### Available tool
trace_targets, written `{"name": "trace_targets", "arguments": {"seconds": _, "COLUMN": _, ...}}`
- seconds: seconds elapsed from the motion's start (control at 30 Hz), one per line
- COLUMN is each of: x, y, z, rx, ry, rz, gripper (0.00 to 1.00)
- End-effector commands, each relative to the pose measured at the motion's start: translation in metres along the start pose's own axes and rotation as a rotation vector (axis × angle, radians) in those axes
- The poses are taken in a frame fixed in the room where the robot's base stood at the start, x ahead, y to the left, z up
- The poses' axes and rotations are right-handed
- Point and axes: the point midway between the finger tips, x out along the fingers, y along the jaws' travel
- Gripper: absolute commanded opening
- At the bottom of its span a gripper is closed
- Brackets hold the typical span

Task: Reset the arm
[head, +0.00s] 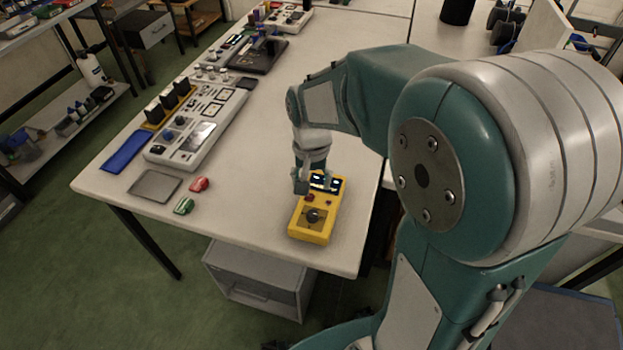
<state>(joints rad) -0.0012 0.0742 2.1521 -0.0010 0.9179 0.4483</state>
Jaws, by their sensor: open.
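My arm reaches in from the right over the white table. My gripper (308,186) points down at the far left part of a yellow box (313,232). The box has a dark round knob, red buttons and a small lit display, and it lies near the table's front right corner. The gripper is small here, and its fingertips are partly hidden against the box. I cannot tell whether they touch it. I see nothing held in the gripper.
The white table (245,230) is clear left of the yellow box. A red piece (199,184) and a green piece (184,205) lie near a grey tray (154,186). A long grey panel (199,130) stands behind them. Drawers (258,280) stand under the table.

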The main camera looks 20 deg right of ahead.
Motion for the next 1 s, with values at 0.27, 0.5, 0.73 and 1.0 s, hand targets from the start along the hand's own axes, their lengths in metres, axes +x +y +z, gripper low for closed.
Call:
{"name": "trace_targets", "arguments": {"seconds": 0.27, "x": 0.000, "y": 0.000, "z": 0.000, "rx": 0.000, "ry": 0.000, "rz": 0.000, "gripper": 0.73}}
{"name": "trace_targets", "arguments": {"seconds": 0.5, "x": -0.009, "y": 0.002, "z": 0.004, "rx": -0.017, "ry": 0.021, "rz": -0.010, "gripper": 0.73}}
{"name": "trace_targets", "arguments": {"seconds": 0.73, "x": -0.055, "y": 0.017, "z": 0.035, "rx": -0.131, "ry": 0.146, "rz": -0.059, "gripper": 0.73}}
{"name": "trace_targets", "arguments": {"seconds": 1.0, "x": -0.096, "y": 0.039, "z": 0.081, "rx": -0.283, "ry": 0.312, "rz": -0.098, "gripper": 0.73}}
